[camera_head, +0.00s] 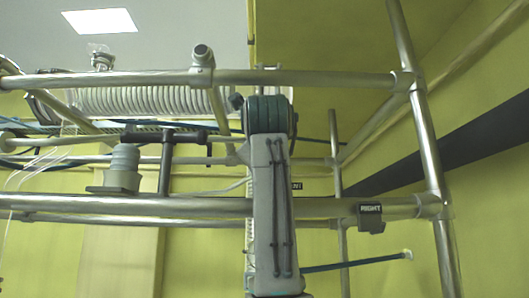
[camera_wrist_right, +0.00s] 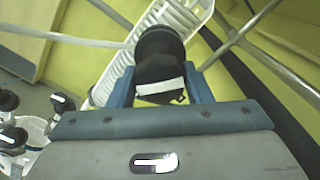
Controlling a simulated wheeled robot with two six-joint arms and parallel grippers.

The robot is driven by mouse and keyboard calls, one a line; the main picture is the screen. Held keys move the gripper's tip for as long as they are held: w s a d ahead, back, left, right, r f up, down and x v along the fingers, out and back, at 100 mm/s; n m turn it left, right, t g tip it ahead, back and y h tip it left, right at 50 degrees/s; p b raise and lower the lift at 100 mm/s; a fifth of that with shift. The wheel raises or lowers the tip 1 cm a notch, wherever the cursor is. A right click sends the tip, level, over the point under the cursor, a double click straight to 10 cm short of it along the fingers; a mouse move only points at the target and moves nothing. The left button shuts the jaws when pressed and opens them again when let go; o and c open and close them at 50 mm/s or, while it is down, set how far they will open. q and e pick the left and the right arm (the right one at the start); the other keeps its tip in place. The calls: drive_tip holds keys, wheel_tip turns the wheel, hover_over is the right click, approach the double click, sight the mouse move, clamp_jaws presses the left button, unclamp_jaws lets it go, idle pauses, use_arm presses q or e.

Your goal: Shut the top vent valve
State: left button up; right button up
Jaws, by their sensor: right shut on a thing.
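In the right wrist view my right gripper (camera_wrist_right: 160,82) is shut on a black knob (camera_wrist_right: 160,55) with a white label strip on its face. One blue-grey finger lies on each side of the knob. This looks like the vent valve's handle, but I cannot read its label. In the head view my right arm rises through the middle and hides the knob and my fingers. A small dark label (camera_head: 296,186), partly hidden, shows beside the arm. My left gripper is not in view.
Metal frame bars (camera_head: 130,206) cross the head view, with an upright post (camera_head: 430,150) at right. A coiled tube (camera_head: 150,100) lies behind. Several black knobs sit low left in the wrist view around a white vessel (camera_wrist_right: 38,130).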

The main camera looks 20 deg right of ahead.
drive_tip(key=m+p, duration=0.2)
drive_tip(key=m, duration=0.4)
drive_tip(key=shift+m, duration=0.4)
idle(0.4)
drive_tip(key=o, duration=1)
drive_tip(key=b+v, duration=0.5)
drive_tip(key=v, duration=0.5)
drive_tip(key=shift+s, duration=0.35)
